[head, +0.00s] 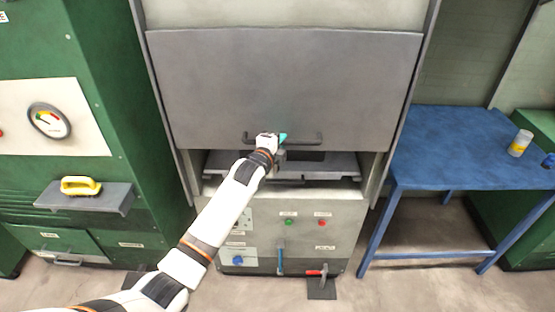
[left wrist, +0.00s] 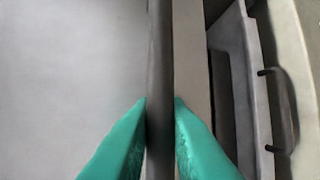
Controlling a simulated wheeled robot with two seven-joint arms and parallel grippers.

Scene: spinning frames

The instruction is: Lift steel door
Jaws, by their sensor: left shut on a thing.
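The steel door (head: 280,85) is a grey panel on the machine in the middle of the head view. It is partly raised, with an open gap below its lower edge. A dark horizontal handle (head: 305,139) runs along its lower part. My left gripper (head: 282,138) is at the handle, left of the handle's right end. In the left wrist view its teal fingers (left wrist: 160,115) are on either side of the dark handle bar (left wrist: 160,60), shut on it. The door's face (left wrist: 70,70) fills the left of that view. My right gripper is not in view.
Below the door is a metal bed (head: 330,166) inside the opening. The lower panel has a green button (head: 289,221), a red button (head: 322,222) and levers. A blue table (head: 460,150) with a yellow-labelled cup (head: 520,143) stands right. A green cabinet (head: 110,120) stands left.

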